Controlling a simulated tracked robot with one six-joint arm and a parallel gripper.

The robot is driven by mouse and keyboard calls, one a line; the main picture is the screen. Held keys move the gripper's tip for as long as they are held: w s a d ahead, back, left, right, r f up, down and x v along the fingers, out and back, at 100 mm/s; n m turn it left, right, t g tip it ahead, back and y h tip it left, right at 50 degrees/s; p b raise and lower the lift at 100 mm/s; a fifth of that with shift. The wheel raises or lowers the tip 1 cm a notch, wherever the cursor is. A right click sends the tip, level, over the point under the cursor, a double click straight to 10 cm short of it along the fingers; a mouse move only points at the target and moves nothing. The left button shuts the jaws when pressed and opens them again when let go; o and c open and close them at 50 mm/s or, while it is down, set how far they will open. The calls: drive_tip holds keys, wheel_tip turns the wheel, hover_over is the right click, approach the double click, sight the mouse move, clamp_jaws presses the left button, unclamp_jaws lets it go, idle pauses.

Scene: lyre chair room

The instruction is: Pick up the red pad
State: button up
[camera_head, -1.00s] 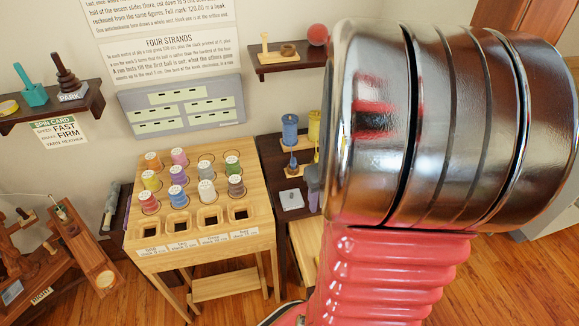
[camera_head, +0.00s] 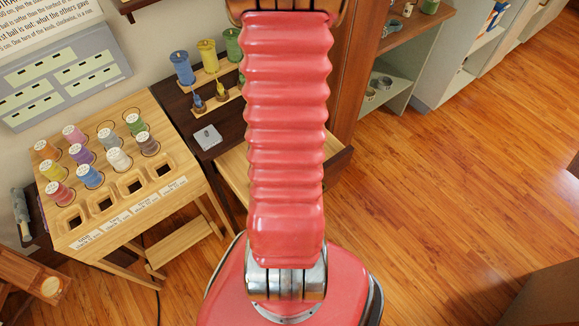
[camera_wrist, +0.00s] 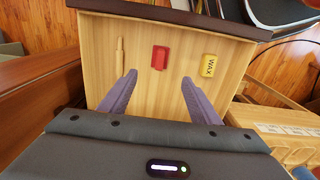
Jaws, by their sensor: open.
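The red pad (camera_wrist: 160,57) lies in the wrist view on the floor of an open wooden drawer (camera_wrist: 97,60), between a slim wooden tool on its left and a yellow block marked WAX on its right. My gripper (camera_wrist: 160,76) shows there with its two purple fingers spread wide and nothing between them. The fingertips point into the drawer, just short of the pad and to either side of it in the picture. The height gap cannot be told. In the head view the drawer (camera_head: 236,172) is partly behind my arm, and the pad and gripper are hidden.
The wooden tool (camera_wrist: 120,62) and wax block (camera_wrist: 208,66) flank the pad. The drawer's dark front (camera_wrist: 180,14) bounds it at the top. In the head view a wooden stand (camera_head: 80,232) with several thread spools is left of the drawer; open floor (camera_head: 440,170) lies right.

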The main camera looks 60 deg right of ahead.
drive_tip(key=shift+f, duration=4.15)
drive_tip(key=shift+s+a+f, duration=0.1)
drive_tip(key=shift+f, duration=2.55)
drive_tip(key=c, duration=1.1)
